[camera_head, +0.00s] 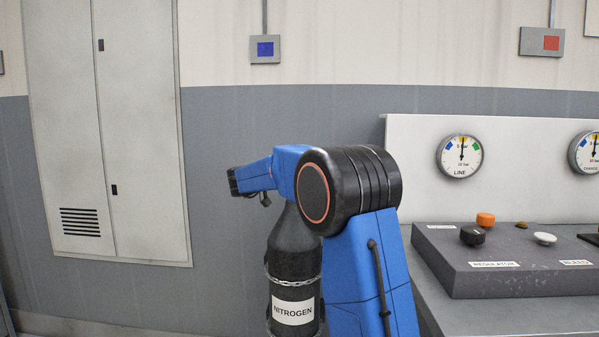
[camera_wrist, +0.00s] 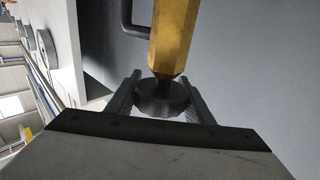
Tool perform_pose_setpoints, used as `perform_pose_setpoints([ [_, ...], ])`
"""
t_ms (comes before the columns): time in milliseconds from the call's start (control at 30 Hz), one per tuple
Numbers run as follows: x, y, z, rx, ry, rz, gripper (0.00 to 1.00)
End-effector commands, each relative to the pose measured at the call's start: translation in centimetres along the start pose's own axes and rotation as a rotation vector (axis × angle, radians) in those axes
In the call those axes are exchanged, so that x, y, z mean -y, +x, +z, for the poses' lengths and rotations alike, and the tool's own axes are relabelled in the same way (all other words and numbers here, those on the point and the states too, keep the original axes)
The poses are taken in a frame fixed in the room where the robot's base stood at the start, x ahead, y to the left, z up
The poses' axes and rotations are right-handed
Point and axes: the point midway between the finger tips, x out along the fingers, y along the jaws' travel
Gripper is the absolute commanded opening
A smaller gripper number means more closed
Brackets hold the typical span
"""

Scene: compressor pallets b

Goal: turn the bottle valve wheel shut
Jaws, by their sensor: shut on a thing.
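The nitrogen bottle (camera_head: 292,262) is a dark cylinder with a white NITROGEN label, standing upright and chained against the grey wall; my arm hides its top in the head view. In the wrist view the bottle valve wheel (camera_wrist: 160,101) is a dark, scalloped disc at the end of a brass valve body (camera_wrist: 173,38). My gripper (camera_wrist: 160,98) has one finger on each side of the wheel and is shut on it. In the head view the fingers and the wheel are hidden behind my arm.
A grey bench with a dark control box (camera_head: 520,262) carrying several knobs stands at the right. Two gauges, one labelled LINE (camera_head: 460,156), are on the white panel behind it. A tall cabinet (camera_head: 110,130) is on the left wall.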

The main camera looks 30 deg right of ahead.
Motion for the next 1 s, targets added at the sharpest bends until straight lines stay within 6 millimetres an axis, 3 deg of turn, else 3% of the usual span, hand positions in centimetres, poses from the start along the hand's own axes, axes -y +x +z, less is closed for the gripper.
perform_pose_setpoints([
  [367, 0.0, 0.0, -0.1, -0.001, 0.001, 0.004, 0.25],
  [400, 0.0, 0.0, -0.1, -0.001, 0.001, 0.003, 0.52],
  [467, 0.0, 0.0, -0.1, -0.001, 0.001, 0.003, 0.65],
  [800, 0.0, -0.2, -0.1, -0.001, 0.001, 0.003, 0.65],
  [1000, 0.1, -2.3, -0.1, -0.001, 0.001, 0.0, 0.65],
])
